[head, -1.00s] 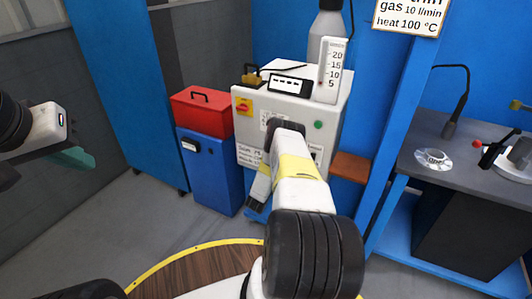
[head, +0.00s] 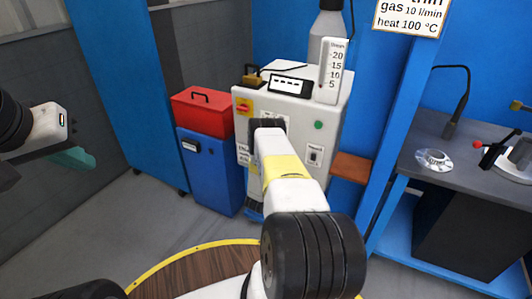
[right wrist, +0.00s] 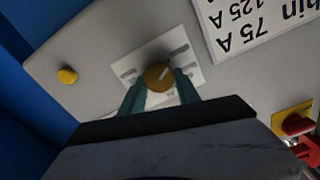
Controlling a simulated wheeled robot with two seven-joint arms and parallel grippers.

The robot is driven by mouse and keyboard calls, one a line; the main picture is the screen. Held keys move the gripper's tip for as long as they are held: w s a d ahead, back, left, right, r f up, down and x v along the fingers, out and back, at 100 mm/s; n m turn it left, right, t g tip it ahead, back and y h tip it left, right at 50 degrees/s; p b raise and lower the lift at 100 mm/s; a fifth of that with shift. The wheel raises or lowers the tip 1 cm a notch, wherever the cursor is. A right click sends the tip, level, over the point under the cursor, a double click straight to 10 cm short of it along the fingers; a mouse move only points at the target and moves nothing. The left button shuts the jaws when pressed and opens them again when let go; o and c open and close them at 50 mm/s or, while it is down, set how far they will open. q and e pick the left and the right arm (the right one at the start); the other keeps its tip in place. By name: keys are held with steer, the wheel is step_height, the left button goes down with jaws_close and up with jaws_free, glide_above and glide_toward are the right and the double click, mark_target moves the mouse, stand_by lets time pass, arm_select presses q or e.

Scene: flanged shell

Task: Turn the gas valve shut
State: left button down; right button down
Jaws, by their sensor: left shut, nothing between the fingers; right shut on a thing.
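A grey-white machine (head: 336,104) stands ahead in the head view. A flow gauge marked 5 to 20 (head: 333,72) stands at its top, in front of a grey bottle (head: 325,28). In the right wrist view a round brass-coloured knob (right wrist: 158,76) sits on a marked white plate on the panel. My right gripper (right wrist: 161,85) is shut on this knob, a teal finger at each side. I cannot tell whether this knob is the gas valve. In the head view my right arm hides the knob and right fingers. My left gripper (head: 84,159) is shut and empty at the left.
A yellow button (right wrist: 67,75), a lettered sign (right wrist: 265,30) and a red-and-yellow switch (right wrist: 298,124) surround the knob. A blue cabinet (head: 212,170) with a red box (head: 203,112) stands left of the machine. A grey bench (head: 470,165) stands right. The floor at left is clear.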

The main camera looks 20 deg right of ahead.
steer(key=shift+a+f, duration=0.1)
steer(key=c, duration=0.9)
jaws_free()
steer(key=shift+v, duration=3.9)
